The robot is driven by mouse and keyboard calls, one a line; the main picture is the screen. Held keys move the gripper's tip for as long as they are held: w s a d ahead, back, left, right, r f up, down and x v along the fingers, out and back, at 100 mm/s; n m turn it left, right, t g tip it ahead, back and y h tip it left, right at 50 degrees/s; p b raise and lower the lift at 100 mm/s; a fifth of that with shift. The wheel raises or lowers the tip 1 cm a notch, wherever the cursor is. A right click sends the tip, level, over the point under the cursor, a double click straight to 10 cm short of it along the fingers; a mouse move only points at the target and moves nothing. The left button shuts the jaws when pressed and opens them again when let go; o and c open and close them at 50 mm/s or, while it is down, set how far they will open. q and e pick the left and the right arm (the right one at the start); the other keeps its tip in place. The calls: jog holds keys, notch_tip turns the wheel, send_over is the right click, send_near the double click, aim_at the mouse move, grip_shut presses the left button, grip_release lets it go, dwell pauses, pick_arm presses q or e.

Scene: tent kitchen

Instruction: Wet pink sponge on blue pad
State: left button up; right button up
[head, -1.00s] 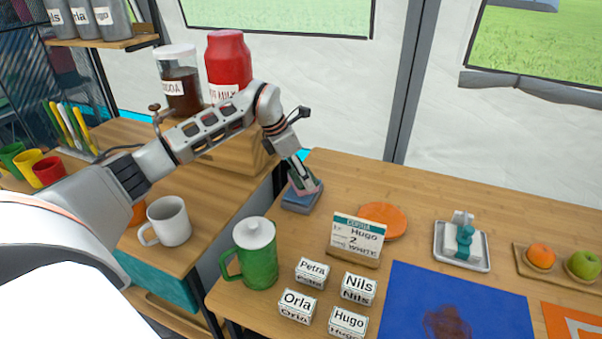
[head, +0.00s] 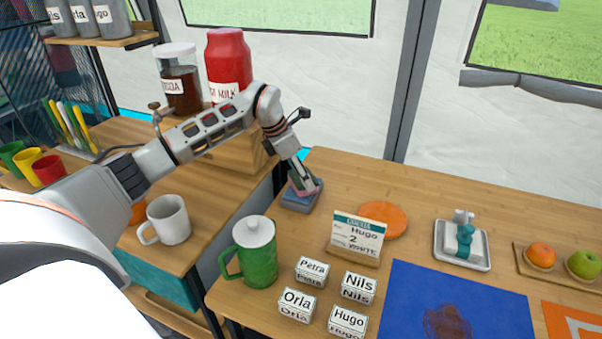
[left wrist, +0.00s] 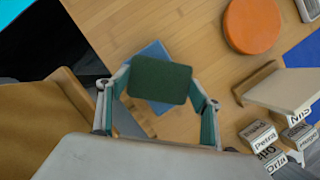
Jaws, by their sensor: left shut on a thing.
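My left gripper (head: 306,186) is shut on the pink sponge (head: 318,188), which shows only as a small pink edge in the head view. In the left wrist view the sponge's top (left wrist: 160,81) looks dark green, between the two fingers (left wrist: 160,108). The blue pad (head: 297,203) lies directly under the sponge at the table's left back edge. It also shows in the left wrist view (left wrist: 153,52), partly hidden by the sponge. The sponge seems to be at or on the pad; I cannot tell whether they touch. My right gripper is not in view.
A blue mat (head: 500,298) with a brown stain (head: 446,322) lies at front right. A white dish (head: 480,263) stands behind it.

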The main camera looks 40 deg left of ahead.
pick_arm(q)
jog(key=shift+f, duration=0.5)
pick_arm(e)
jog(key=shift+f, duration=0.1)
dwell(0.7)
pick_arm(q)
jog(key=shift+r, duration=0.1)
jog(key=shift+r, duration=0.65)
jog(key=shift+r+p, duration=2.1)
jog(key=shift+r, duration=0.8)
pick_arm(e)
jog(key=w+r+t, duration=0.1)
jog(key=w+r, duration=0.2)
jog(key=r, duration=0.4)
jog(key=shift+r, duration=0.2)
pick_arm(q)
jog(key=shift+s+f, duration=0.1)
jog(key=shift+f, duration=0.05)
